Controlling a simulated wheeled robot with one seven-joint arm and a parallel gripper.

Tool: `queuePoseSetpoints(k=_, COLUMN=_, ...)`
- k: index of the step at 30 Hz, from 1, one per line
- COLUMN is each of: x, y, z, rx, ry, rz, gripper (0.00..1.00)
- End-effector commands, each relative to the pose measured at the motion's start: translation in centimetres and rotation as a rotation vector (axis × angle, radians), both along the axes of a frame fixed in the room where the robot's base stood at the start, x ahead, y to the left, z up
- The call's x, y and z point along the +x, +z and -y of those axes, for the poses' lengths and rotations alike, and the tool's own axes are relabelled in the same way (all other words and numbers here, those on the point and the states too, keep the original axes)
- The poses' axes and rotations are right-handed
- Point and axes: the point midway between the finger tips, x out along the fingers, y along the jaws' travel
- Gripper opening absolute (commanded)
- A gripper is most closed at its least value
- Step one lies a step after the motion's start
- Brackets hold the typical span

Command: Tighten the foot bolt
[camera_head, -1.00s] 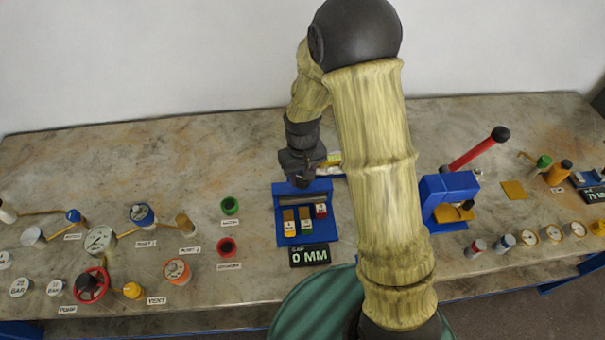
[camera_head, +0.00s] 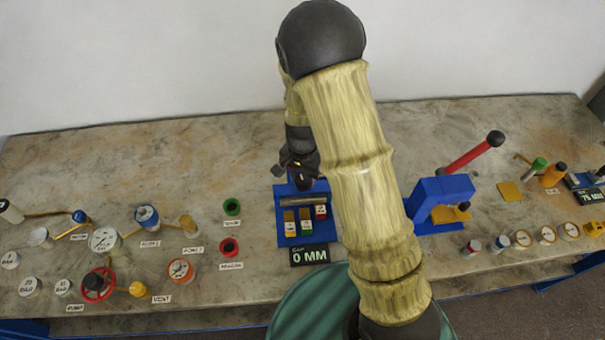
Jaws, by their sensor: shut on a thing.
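My gripper (camera_head: 301,181) is dark and small in the view. It points down at the back edge of a blue fixture (camera_head: 333,229) near the middle of the bench. It is shut on a small dark piece there, mostly hidden by the gripper; I cannot tell for sure that this is the foot bolt. The fixture has a grey bar across it and three small blocks, yellow, green and red-topped. A black display (camera_head: 309,256) at its front reads 0 MM. My arm hides the bench just right of the fixture.
Gauges, a red handwheel (camera_head: 98,284) and pipes fill the left. A blue press (camera_head: 428,190) with a red lever (camera_head: 470,154) stands right. The back of the bench is mostly clear.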

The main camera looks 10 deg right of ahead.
Motion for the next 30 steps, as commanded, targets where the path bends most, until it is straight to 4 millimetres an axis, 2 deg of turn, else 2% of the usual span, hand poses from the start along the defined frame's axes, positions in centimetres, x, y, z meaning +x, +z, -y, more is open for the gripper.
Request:
queuePoseSetpoints(k=9, x=0.2, y=0.15, z=0.07, rx=-0.001, ry=-0.151, rz=0.006, gripper=0.16)
queuePoseSetpoints(k=24, x=0.19, y=0.07, z=0.08, rx=0.0, ry=-0.179, rz=0.005, gripper=0.16)
queuePoseSetpoints(k=25, x=0.19, y=0.07, z=0.08, rx=0.001, ry=-0.179, rz=0.006, gripper=0.41)
queuePoseSetpoints(k=28, x=0.16, y=0.06, z=0.08, rx=0.0, ry=-0.179, rz=0.005, gripper=0.6)
queuePoseSetpoints(k=30, x=0.13, y=0.05, z=0.07, rx=0.0, ry=-0.178, rz=0.004, gripper=0.6)
